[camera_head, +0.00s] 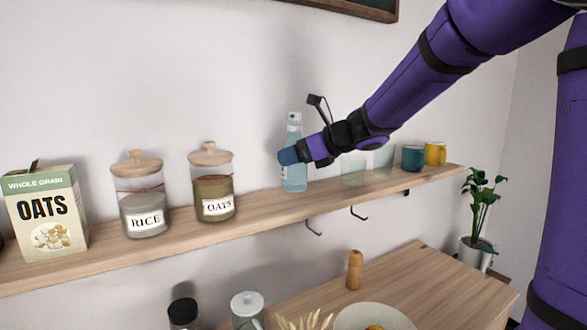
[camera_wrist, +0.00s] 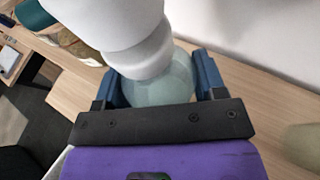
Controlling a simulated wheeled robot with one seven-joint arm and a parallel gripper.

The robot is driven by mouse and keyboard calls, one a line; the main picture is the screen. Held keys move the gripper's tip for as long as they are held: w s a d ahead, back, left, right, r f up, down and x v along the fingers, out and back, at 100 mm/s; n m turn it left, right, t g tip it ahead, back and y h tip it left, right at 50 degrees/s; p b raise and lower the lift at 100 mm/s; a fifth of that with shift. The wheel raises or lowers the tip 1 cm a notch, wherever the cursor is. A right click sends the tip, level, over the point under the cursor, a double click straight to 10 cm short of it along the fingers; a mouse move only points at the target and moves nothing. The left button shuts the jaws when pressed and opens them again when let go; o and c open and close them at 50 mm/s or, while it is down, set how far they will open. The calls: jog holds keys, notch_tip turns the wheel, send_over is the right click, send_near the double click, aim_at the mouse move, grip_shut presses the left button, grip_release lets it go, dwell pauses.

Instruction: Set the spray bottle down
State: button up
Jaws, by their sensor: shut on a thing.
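The spray bottle (camera_head: 294,130) is pale blue and see-through with a light top. It stands upright at the wooden shelf (camera_head: 262,208), right of the oats jar. Its base is at the shelf's surface, but I cannot tell whether it touches. My gripper (camera_head: 289,156) reaches in from the right and is shut around the bottle's body. In the wrist view, the blue fingers of my gripper (camera_wrist: 160,82) are on either side of the bottle (camera_wrist: 172,88), and its white top fills the upper left. The lower part of the bottle is partly hidden there.
An oats jar (camera_head: 213,186), a rice jar (camera_head: 144,200) and an oats box (camera_head: 46,215) stand left on the shelf. Clear glasses (camera_head: 354,170), a teal mug (camera_head: 412,158) and a yellow mug (camera_head: 435,153) stand right. Bare shelf lies between the oats jar and the bottle.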

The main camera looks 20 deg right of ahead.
aim_at(294, 168)
jog(key=shift+w+d, duration=0.1)
jog(key=shift+w, duration=0.35)
jog(key=shift+w+f, duration=0.15)
jog(key=shift+f, duration=0.8)
jog(key=shift+w+f, duration=0.1)
jog(key=shift+f, duration=0.8)
jog(key=shift+f, duration=0.15)
jog(key=o, duration=1.1)
